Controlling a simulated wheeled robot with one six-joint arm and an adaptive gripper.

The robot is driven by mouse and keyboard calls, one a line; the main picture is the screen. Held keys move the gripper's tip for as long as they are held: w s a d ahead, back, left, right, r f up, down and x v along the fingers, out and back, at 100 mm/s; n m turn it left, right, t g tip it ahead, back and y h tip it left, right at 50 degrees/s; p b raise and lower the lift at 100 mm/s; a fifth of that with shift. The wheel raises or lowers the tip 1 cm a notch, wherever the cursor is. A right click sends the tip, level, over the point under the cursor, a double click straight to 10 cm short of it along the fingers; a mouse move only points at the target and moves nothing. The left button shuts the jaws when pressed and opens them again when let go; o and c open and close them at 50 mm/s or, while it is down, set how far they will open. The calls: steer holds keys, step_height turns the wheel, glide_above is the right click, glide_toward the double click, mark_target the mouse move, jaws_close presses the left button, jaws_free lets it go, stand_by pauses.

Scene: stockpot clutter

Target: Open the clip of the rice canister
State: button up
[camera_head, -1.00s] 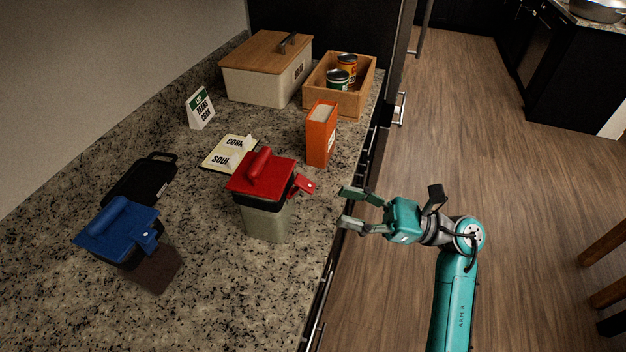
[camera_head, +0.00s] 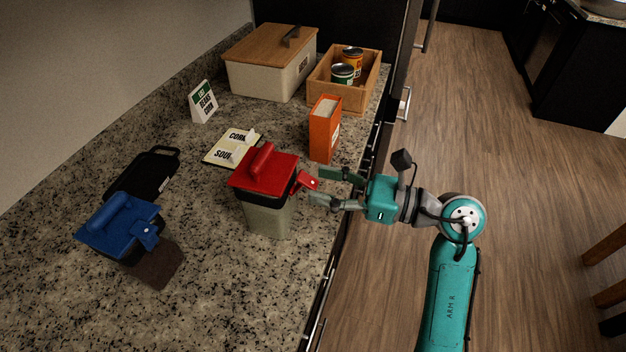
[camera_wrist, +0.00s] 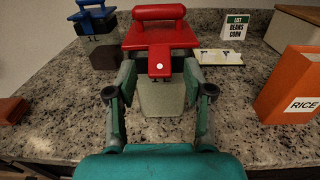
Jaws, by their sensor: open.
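A canister with a red lid (camera_head: 264,172) and pale grey-green contents (camera_head: 268,218) stands upright near the counter's right edge. Its red clip (camera_head: 308,181) juts out from the lid's right side toward my gripper. A second canister with a blue lid (camera_head: 118,224) and brown contents (camera_head: 155,264) stands to the left. No label shows on either canister. My gripper (camera_head: 316,186) is open at the red clip. In the wrist view the clip (camera_wrist: 159,66) lies between the two spread fingers, with the red lid (camera_wrist: 158,35) behind. Finger contact with the clip cannot be told.
An orange box (camera_head: 325,130) stands behind the red-lidded canister; its label reads RICE in the wrist view (camera_wrist: 302,104). A booklet (camera_head: 232,147), a sign (camera_head: 203,102), a black tray (camera_head: 146,174), a wooden-lidded bin (camera_head: 268,66) and a crate of cans (camera_head: 352,98) are farther back.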

steer(key=shift+x, duration=1.35)
jaws_close()
steer(key=shift+f, duration=0.15)
steer(key=y, duration=0.1)
steer(key=f+t+y, duration=0.1)
steer(key=y, duration=0.1)
steer(key=shift+s+d+f+t, duration=0.15)
steer(key=shift+d+f+t, duration=0.05)
steer(key=shift+d+t, duration=0.15)
steer(key=shift+d+f+t+y, duration=0.1)
steer(key=shift+f+t+y, duration=0.25)
steer(key=shift+y, duration=0.7)
steer(key=shift+f+t+y, duration=0.1)
steer(key=shift+f+y, duration=0.4)
steer(key=shift+y, duration=0.55)
